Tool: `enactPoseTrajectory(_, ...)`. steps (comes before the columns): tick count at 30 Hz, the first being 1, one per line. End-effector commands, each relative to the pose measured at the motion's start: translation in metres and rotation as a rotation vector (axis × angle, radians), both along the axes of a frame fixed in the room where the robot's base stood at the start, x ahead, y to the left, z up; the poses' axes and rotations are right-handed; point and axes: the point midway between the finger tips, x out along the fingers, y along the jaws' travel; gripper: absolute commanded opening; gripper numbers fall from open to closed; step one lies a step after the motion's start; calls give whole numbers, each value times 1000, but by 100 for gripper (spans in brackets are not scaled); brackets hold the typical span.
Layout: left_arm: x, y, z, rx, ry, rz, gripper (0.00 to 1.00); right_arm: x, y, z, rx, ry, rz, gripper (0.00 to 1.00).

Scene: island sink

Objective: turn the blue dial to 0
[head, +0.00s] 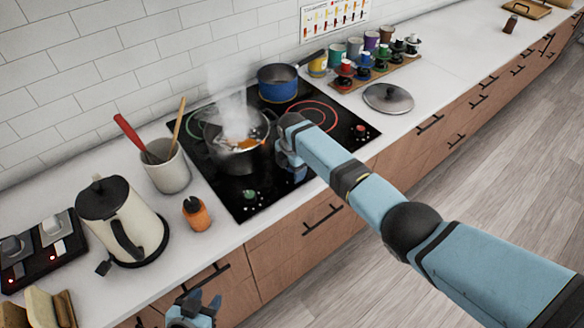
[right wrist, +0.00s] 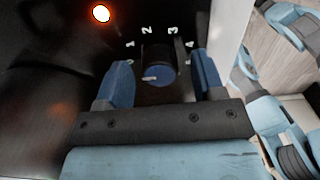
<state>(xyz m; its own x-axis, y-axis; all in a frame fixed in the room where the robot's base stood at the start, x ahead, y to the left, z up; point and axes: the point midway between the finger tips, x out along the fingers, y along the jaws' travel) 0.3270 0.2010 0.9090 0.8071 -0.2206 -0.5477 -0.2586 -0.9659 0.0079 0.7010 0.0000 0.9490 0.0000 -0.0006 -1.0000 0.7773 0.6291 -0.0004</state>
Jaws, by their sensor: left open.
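The blue dial (right wrist: 160,74) shows in the right wrist view, with white numbers 1 to 4 printed in an arc beyond it. A short white mark lies on the left part of its face; 0 is not visible. My right gripper (right wrist: 162,82) has its fingers apart on either side of the dial, with dark gaps between. In the head view my right gripper (head: 289,160) is at the front of the black cooktop (head: 225,180) and hides the dial. My left gripper (head: 195,308) is open and empty at the bottom, in front of the counter.
A steaming pot (head: 238,155) stands just left of my right gripper. A blue saucepan (head: 277,85) stands behind. A green dial (head: 249,194) and a red dial (head: 361,129) sit along the cooktop's front.

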Motion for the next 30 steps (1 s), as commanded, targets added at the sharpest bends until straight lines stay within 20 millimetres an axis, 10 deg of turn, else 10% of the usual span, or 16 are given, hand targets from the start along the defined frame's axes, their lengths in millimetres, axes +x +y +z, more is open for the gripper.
enactPoseTrajectory(11, -1, 0, 0, 1, 2, 0, 43, 1, 0, 9, 1, -2, -1, 62)
enactPoseTrajectory(30, -2, -1, -12, -2, 6, -2, 43, 1, 0, 129, 2, -2, -1, 62)
